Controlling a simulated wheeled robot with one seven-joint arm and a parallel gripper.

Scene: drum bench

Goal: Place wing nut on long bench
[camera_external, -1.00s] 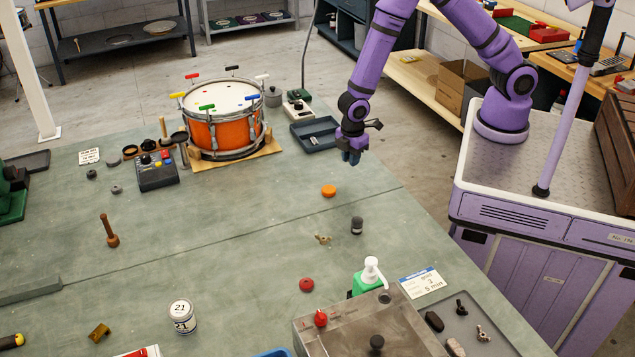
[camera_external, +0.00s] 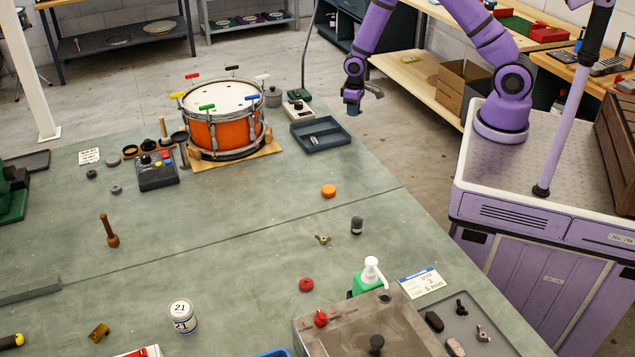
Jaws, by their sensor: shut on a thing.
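My gripper (camera_external: 352,104) is raised in the air beyond the right edge of the green-topped bench (camera_external: 250,215), to the right of the blue-grey tray. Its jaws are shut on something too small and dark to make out. A brass-coloured wing nut (camera_external: 322,239) lies on the green top, right of the middle, well away from my gripper. Another small wing-shaped piece (camera_external: 483,334) lies in a grey tray (camera_external: 492,348) at the lower right. I cannot tell which surface is the long bench; a wooden bench (camera_external: 415,82) stands behind my arm.
An orange drum (camera_external: 226,136) stands at the back of the green top, with the blue-grey tray (camera_external: 340,146) right of it.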

